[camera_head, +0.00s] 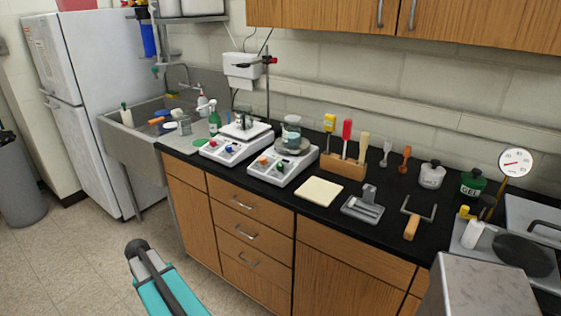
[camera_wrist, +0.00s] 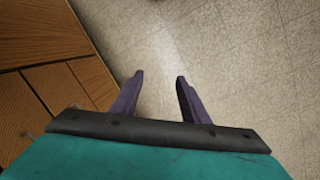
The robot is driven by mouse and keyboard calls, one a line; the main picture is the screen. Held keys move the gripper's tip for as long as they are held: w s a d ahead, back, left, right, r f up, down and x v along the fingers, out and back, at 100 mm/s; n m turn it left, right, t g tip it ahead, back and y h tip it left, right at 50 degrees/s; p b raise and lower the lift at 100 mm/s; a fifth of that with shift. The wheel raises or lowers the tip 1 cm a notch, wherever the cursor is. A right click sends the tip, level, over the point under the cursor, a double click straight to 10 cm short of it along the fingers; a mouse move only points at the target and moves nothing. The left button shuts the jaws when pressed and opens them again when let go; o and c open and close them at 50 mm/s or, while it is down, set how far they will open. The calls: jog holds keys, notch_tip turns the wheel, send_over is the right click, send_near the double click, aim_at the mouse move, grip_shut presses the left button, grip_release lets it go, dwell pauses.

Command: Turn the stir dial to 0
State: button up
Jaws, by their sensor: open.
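Two white hotplate-type units stand side by side on the black counter. The right unit (camera_head: 283,166) has an orange knob (camera_head: 263,160) and another small knob (camera_head: 280,168), and carries a glass jar (camera_head: 291,131). The knobs' labels and pointers are too small to read, so I cannot tell which is the stir dial. My gripper (camera_wrist: 160,76) is open and empty over the floor in the wrist view, away from both units.
A wooden block with upright tools (camera_head: 344,165), a yellow pad (camera_head: 319,191) and a metal holder (camera_head: 363,205) lie right of the units. A stand rod (camera_head: 268,85) rises behind them. My teal arm is low before the drawers (camera_head: 242,232); the floor (camera_head: 75,255) is clear.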

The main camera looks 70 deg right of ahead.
jog(key=d+r+m, duration=0.4)
jog(key=d+r, duration=0.6)
jog(key=d, duration=0.4)
notch_tip(320, 180, up, 37)
jog(key=m+h, duration=0.4)
jog(key=m, duration=0.6)
send_over(280, 164)
jog(key=w+a, duration=0.2)
jog(key=a, duration=0.3)
jog(key=shift+a+r, duration=0.15)
jog(key=shift+r, duration=0.05)
jog(key=shift+f, duration=0.15)
jog(key=shift+w+p+x, duration=0.15)
jog(key=shift+p+x, duration=0.8)
jog(key=shift+x, duration=2.45)
jog(key=shift+w+p+x, duration=0.15)
jog(key=shift+p+x, duration=0.75)
jog(key=shift+x, duration=2.5)
jog(key=shift+a+f, duration=0.15)
jog(key=shift+a, duration=0.05)
